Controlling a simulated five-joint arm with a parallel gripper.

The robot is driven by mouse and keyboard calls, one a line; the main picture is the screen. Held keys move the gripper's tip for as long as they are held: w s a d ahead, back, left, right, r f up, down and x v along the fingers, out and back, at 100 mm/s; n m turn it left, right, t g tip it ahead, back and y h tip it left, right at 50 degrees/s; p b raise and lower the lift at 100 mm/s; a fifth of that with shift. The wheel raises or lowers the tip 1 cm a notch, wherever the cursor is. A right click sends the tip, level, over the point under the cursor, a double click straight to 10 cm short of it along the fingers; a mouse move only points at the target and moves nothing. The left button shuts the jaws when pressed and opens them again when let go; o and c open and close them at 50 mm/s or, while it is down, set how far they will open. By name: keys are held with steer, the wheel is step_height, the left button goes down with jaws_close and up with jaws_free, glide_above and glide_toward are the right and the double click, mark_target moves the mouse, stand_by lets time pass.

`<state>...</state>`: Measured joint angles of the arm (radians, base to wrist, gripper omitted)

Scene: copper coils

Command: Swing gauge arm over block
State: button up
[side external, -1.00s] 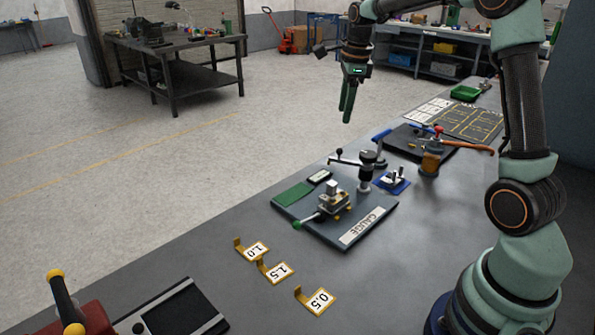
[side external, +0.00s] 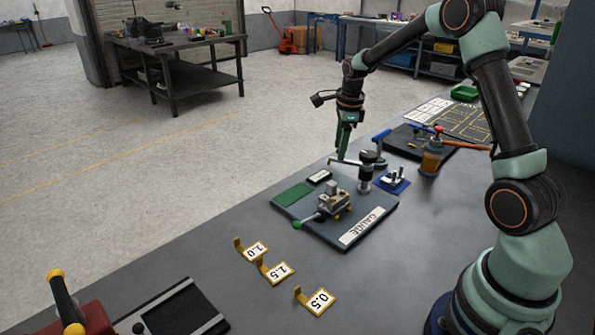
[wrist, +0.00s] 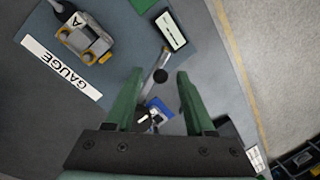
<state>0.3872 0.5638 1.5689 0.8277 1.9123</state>
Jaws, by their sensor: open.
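The gauge arm (side external: 348,162) is a thin metal rod with a dark knob. It juts left from a black-topped post (side external: 367,172) at the back of the gauge plate. The grey metal block (side external: 335,196) sits in a fixture nearer the camera, and the arm is not over it. My gripper (side external: 341,151) points down at the arm's knob end. In the wrist view the open green fingers (wrist: 159,77) lie either side of the arm's black knob (wrist: 160,75). The block (wrist: 88,38) is at upper left there. The fingers' contact with the arm cannot be told.
The gauge plate (side external: 318,237) also carries a green pad (side external: 293,194) and a small display (side external: 319,177). A blue stand (side external: 393,182) is right of the post. Yellow tags (side external: 276,270) lie in front.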

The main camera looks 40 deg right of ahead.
jaws_close()
stand_by(1.4)
